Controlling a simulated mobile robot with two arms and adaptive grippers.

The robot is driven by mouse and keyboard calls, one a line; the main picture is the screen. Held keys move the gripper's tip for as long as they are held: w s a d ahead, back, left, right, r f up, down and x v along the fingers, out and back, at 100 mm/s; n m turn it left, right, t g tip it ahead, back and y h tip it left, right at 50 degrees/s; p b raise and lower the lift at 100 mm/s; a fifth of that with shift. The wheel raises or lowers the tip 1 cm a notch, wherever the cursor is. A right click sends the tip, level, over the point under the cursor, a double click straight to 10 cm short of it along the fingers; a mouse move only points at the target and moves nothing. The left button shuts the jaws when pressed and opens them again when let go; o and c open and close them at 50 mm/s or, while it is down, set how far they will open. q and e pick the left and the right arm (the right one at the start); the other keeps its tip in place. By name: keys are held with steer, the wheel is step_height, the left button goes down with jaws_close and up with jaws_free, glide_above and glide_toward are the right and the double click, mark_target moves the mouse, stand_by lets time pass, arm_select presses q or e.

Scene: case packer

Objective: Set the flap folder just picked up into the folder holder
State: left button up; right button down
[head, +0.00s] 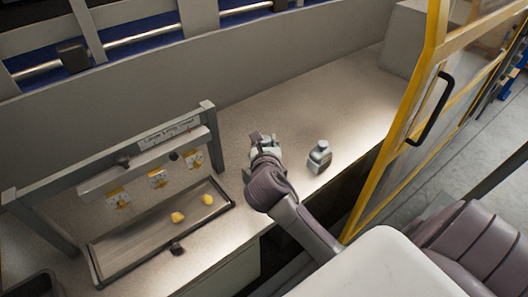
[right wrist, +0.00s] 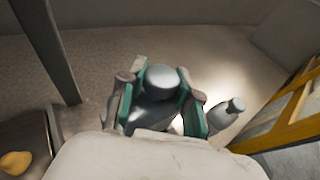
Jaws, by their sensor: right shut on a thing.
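My right gripper (head: 262,142) is above the counter, between a rack on the left and a small bottle on the right. In the right wrist view its green-lined fingers (right wrist: 160,98) are closed on a grey, bottle-like thing with a rounded pale top (right wrist: 162,78). The fingers and wrist hide its lower part, and whether it touches the counter cannot be told. Nothing in view is clearly a flap folder. The grey rack (head: 150,175) carries a sign, small knobs and yellow labels; I cannot tell if it is the folder holder. My left gripper is out of view.
A similar grey bottle (head: 319,158) stands right of my gripper and shows in the right wrist view (right wrist: 226,117). A tray (head: 120,250) under the rack holds two yellow pieces (head: 178,217). A yellow-framed door (head: 405,110) bounds the right. The counter behind is clear.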

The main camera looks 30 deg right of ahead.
steer(key=shift+w+a+f, duration=0.1)
steer(key=shift+f, duration=0.15)
step_height(320, 180, down, 3)
steer(key=shift+f, duration=0.15)
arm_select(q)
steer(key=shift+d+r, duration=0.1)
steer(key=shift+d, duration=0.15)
arm_select(e)
steer(key=shift+f, duration=0.15)
steer(key=shift+f, duration=0.15)
steer(key=c, duration=0.8)
jaws_free()
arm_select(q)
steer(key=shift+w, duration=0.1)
